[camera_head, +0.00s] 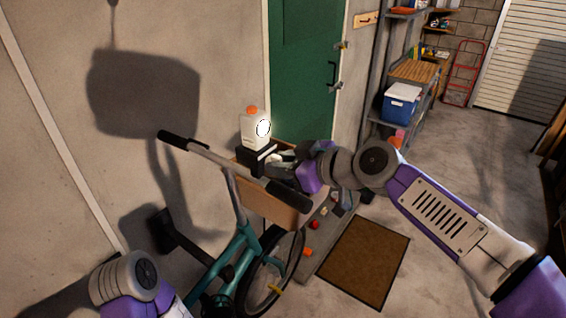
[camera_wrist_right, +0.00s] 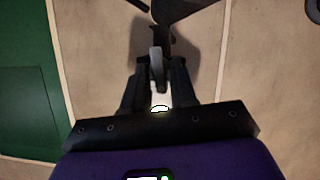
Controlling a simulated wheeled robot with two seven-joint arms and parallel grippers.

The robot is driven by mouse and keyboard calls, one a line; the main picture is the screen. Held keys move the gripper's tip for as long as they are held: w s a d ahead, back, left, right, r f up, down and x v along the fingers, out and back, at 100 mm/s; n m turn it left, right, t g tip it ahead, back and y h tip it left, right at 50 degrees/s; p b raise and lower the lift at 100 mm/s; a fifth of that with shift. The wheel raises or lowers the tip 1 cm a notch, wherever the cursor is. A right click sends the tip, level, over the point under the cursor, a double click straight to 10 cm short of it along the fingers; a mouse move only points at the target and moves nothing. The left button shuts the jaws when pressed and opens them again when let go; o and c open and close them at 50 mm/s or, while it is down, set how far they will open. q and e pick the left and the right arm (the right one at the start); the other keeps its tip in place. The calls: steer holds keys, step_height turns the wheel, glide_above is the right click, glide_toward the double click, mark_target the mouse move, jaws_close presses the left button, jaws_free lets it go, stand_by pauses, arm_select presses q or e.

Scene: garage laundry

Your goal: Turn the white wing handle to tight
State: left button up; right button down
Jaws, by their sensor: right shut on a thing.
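The white wing handle (camera_wrist_right: 156,58) shows in the right wrist view as a pale, narrow upright piece between the fingers, in front of a dark fitting. My right gripper (camera_wrist_right: 157,78) is shut on it, a finger at each side. In the head view my right gripper (camera_head: 274,162) reaches in from the right, behind the bicycle's handlebar. It is beside a black block under a white bottle. The wing handle cannot be made out clearly there. My left arm shows at the lower left, but its gripper is out of view.
A white bottle (camera_head: 254,132) with an orange cap stands by my right gripper. A teal bicycle (camera_head: 236,252) with a box-like basket (camera_head: 264,205) stands in front. A green door (camera_head: 305,75) is behind. A brown mat (camera_head: 356,260) lies on open floor at right.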

steer(key=shift+m, duration=0.3)
steer(key=shift+w+d+f+m+g+y+b, duration=0.2)
steer(key=shift+m+g+y+b, duration=0.8)
steer(key=shift+m, duration=1.35)
steer(key=shift+w+d+f+m+g+y+b, duration=0.15)
steer(key=shift+m+g+y+b, duration=0.45)
steer(key=shift+m+y, duration=1.3)
steer(key=shift+w+d+f+m+g+y+b, duration=0.15)
steer(key=shift+m+g+y+b, duration=0.65)
steer(key=shift+m, duration=2.05)
steer(key=shift+a, duration=0.1)
steer(key=c, duration=1.2)
jaws_free()
steer(key=shift+o, duration=0.2)
